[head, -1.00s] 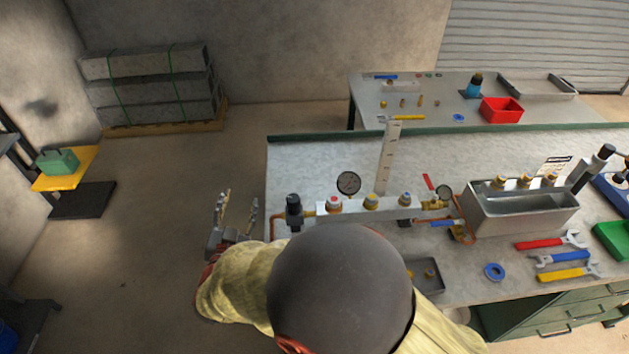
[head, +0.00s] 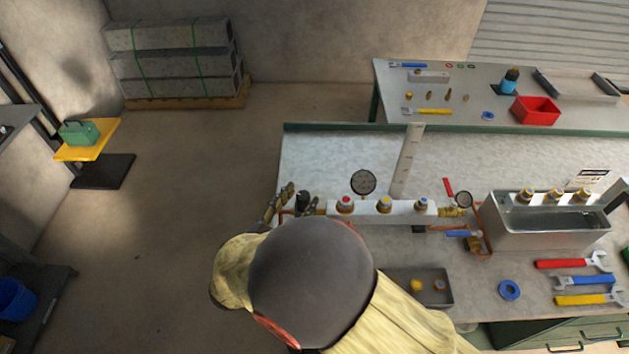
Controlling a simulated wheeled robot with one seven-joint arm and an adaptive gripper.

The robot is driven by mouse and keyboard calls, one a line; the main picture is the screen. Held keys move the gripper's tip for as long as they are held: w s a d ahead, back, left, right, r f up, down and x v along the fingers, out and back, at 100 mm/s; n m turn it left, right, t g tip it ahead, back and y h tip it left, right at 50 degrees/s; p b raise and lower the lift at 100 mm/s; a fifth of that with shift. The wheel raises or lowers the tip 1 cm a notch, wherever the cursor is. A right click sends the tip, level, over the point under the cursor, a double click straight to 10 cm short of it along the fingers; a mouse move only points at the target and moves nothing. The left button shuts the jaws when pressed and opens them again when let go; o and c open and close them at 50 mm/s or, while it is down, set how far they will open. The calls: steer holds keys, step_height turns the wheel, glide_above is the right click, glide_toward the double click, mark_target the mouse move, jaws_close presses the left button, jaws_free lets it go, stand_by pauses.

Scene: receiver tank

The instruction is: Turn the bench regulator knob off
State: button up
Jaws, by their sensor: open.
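The bench regulator's black knob (head: 303,197) stands at the left end of the pale manifold block on the bench. My gripper (head: 295,194) is open at this knob, with one finger to its left and what looks like the other close to its right side. I cannot tell whether the fingers touch it. The regulator body below the knob is mostly hidden by my gripper and arm. A round dial gauge (head: 363,182) stands just to the right, behind the manifold.
The manifold (head: 365,210) carries several coloured knobs right of the regulator. A white upright scale (head: 408,160) stands behind it. A small tray (head: 440,298) lies in front and a metal tank (head: 545,235) stands right.

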steer(key=b+x, duration=0.1)
steer(key=x, duration=0.5)
steer(key=shift+w, duration=0.1)
steer(key=shift+c, duration=1.1)
jaws_close()
